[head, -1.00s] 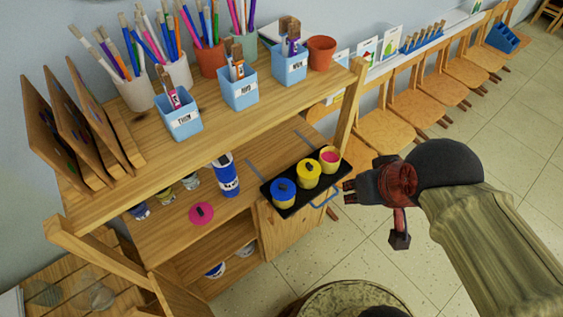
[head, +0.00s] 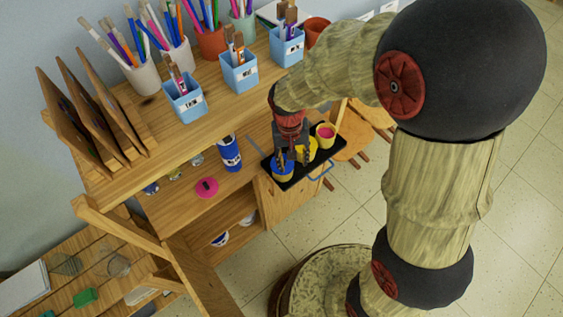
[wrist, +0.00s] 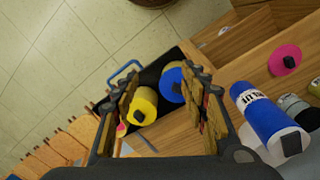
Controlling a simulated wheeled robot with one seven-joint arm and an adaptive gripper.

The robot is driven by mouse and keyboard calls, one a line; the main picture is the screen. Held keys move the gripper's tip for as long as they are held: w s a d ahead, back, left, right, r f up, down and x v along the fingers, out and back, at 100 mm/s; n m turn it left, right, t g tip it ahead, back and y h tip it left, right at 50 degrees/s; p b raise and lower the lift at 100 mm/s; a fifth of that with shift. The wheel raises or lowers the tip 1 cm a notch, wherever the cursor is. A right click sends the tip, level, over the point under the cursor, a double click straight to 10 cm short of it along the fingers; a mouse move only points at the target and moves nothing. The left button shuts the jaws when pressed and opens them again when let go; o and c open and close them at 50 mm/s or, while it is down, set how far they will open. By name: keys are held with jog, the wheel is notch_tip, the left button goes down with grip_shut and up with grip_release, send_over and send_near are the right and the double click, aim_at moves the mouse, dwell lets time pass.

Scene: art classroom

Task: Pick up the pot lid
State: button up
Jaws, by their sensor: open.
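The pink pot lid (head: 207,187), with a dark knob, lies on the wooden shelf left of the tray. In the wrist view the lid (wrist: 285,60) is at the upper right, outside my fingers. My gripper (head: 292,158) is open, pointing down over the black tray with the paint pots, apart from the pink lid. In the wrist view the space between my fingertips (wrist: 163,82) shows the blue-lidded pot (wrist: 172,85) and the yellow-lidded pot (wrist: 143,105). A pot with bare pink paint (head: 325,131) stands at the tray's far end. My gripper partly hides the yellow pot.
A blue bottle (head: 230,153) stands on the shelf behind the pink lid. The upper shelf (head: 150,160) overhangs, carrying blue brush cups (head: 238,72) and leaning wooden boards (head: 70,115). The black tray (head: 297,176) has a blue handle. Floor is free at the lower right.

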jog(key=w+m, duration=0.1)
jog(key=w+a+f+m, duration=0.1)
jog(key=w, duration=0.1)
jog(key=w+a+f+t, duration=0.1)
jog(key=w, duration=0.1)
jog(key=shift+w+a+m, duration=0.2)
jog(key=shift+m, duration=0.2)
jog(key=shift+w+a+r+m, duration=0.15)
jog(key=shift+w+m, duration=0.25)
jog(key=shift+m, duration=0.4)
jog(key=shift+f+b, duration=0.35)
jog(key=shift+f, duration=3.6)
jog(key=shift+s, duration=0.1)
jog(key=shift+c, duration=1.3)
jog(key=c, duration=0.7)
jog(key=shift+c, duration=0.2)
jog(key=shift+r, duration=0.15)
